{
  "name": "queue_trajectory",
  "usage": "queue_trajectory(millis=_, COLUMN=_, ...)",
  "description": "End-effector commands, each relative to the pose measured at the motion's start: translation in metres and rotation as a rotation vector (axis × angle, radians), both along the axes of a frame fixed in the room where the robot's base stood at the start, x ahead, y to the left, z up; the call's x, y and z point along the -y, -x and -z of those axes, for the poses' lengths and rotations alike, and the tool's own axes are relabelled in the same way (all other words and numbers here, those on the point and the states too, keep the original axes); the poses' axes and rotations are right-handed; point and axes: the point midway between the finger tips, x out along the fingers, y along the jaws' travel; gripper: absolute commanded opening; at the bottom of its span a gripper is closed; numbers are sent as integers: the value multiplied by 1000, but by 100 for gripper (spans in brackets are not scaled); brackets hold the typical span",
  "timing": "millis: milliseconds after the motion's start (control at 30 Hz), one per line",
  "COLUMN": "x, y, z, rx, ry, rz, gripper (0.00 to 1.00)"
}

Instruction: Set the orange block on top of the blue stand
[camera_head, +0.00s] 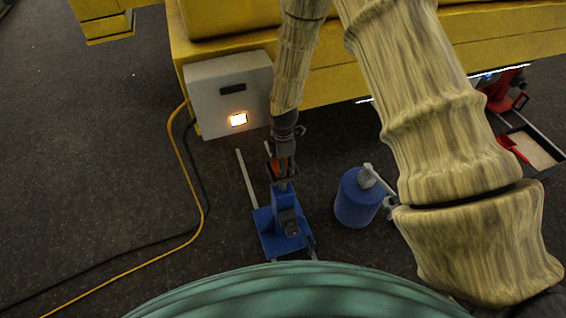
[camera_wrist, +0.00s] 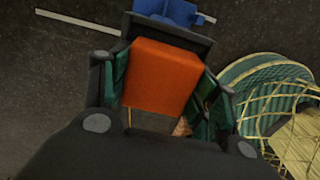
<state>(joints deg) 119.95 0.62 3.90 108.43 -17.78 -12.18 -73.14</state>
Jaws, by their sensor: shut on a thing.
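My gripper (camera_head: 283,168) points down beside the white box and is shut on the orange block (camera_wrist: 160,76). In the wrist view the block sits between the two green-lined fingers. In the head view only a small orange part (camera_head: 273,166) shows behind the gripper. The blue stand (camera_head: 270,239) is on the floor, just below the gripper in the head view. A blue piece at the top edge of the wrist view (camera_wrist: 172,10) looks like part of it, beyond the block. I cannot tell whether block and stand touch.
A blue cylinder (camera_head: 356,201) with a pale fitting stands right of the stand. A white box (camera_head: 222,82) with a lit panel is behind, against a yellow structure (camera_head: 510,48). A yellow cable (camera_head: 188,166) runs along the left floor. Red items (camera_head: 504,92) lie far right.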

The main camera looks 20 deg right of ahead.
Motion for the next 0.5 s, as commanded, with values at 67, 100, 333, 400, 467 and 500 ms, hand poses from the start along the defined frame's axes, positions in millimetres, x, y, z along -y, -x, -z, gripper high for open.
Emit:
queue_trajectory(millis=67, x=0, y=0, z=-1, rx=1, ry=0, rz=0, gripper=30)
queue_trajectory(millis=100, x=0, y=0, z=-1, rx=1, ry=0, rz=0, gripper=30)
queue_trajectory(millis=333, x=0, y=0, z=1, rx=1, ry=0, rz=-1, gripper=70)
queue_trajectory(millis=400, x=0, y=0, z=1, rx=1, ry=0, rz=0, gripper=82)
queue_trajectory(millis=467, x=0, y=0, z=1, rx=0, ry=0, rz=0, gripper=82)
queue_trajectory(millis=500, x=0, y=0, z=1, rx=0, ry=0, rz=0, gripper=82)
